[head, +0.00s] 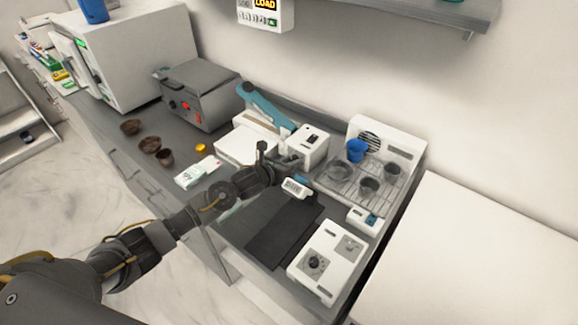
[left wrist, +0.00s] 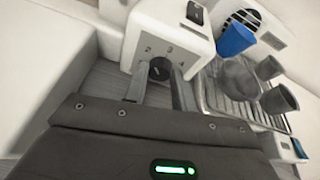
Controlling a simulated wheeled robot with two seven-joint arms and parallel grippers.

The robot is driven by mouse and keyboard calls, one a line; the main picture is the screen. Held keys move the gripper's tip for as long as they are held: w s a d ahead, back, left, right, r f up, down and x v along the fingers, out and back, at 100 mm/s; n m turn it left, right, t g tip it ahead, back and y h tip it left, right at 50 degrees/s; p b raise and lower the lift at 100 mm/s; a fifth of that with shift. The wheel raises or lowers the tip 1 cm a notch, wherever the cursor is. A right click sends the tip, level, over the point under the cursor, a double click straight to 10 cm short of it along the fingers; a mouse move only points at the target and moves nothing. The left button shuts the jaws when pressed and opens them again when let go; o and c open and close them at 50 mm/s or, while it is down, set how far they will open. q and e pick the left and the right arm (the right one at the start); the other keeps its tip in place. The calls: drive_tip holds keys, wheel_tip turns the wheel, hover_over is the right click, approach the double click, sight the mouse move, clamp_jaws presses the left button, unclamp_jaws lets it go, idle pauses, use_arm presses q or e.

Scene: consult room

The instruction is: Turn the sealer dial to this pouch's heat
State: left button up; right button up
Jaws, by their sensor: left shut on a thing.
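The sealer (head: 240,146) is a white machine with a teal lever arm (head: 265,106) and a white control box (head: 306,146) at its right end, in the middle of the counter. In the left wrist view the control box (left wrist: 172,38) faces me, with small numerals around a dark dial (left wrist: 159,67). My left gripper (head: 284,163) reaches the front of this box. In the left wrist view its two fingers (left wrist: 160,78) stand on either side of the dial, shut on it. The dial's pointer is too small to read. A white printed pouch (head: 196,171) lies left of my gripper. My right gripper is not in view.
A wire rack (head: 340,185) with a blue cup (head: 356,150) and grey cups stands right of the sealer. A dark mat (head: 283,230) and a white knobbed unit (head: 327,262) lie in front. Brown bowls (head: 149,145) and a grey box machine (head: 198,95) are at left.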

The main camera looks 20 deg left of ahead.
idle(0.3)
use_arm(q)
drive_tip(key=o, duration=1)
drive_tip(key=shift+s, duration=0.1)
drive_tip(key=b+v, duration=0.3)
drive_tip(key=v, duration=0.7)
drive_tip(key=shift+s+f, duration=0.1)
drive_tip(key=shift+s+a, duration=0.1)
drive_tip(key=shift+s, duration=0.15)
